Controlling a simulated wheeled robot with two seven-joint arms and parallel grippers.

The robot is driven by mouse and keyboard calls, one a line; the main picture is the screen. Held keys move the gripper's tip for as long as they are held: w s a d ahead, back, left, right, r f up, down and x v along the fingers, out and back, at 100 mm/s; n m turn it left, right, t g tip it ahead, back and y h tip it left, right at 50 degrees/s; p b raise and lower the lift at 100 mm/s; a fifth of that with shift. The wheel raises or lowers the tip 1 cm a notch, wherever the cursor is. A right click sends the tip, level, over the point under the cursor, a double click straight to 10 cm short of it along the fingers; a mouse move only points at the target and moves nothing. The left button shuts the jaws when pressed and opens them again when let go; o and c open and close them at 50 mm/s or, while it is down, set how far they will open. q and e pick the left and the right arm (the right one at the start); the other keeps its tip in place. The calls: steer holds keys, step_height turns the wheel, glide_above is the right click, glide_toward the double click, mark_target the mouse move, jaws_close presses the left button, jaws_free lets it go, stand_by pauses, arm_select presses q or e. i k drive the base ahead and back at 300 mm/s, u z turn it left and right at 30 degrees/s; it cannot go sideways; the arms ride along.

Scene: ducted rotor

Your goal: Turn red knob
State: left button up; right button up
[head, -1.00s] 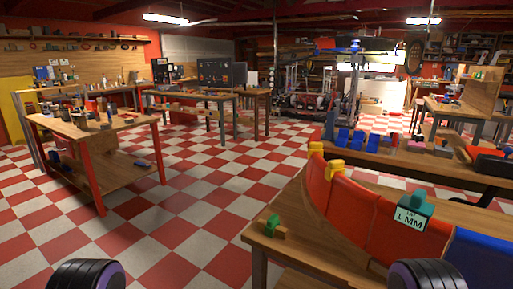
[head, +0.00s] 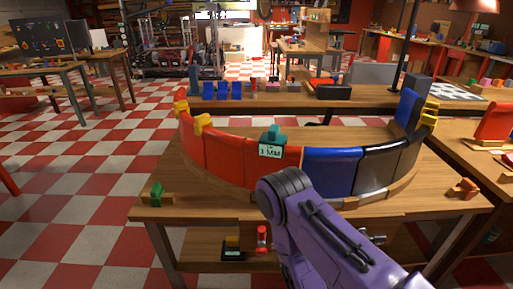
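A small red upright piece (head: 262,238), possibly the red knob, shows below the tabletop of the near wooden table (head: 165,208). It is too small to tell its exact shape or mount. A purple arm link of mine with a dark rounded joint rises from the bottom, right of the red piece, and covers part of the table front. Neither gripper shows, so I cannot tell whether either is open or shut.
A curved wall of red, blue and black panels (head: 325,172) with yellow clips stands on the near table, with a teal "1 MM" block (head: 272,140) on its rim. A green piece (head: 156,194) lies at the left corner. Checkered floor (head: 85,200) is clear on the left.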

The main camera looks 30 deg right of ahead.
mark_target(261, 252)
steer(key=z, duration=1.05)
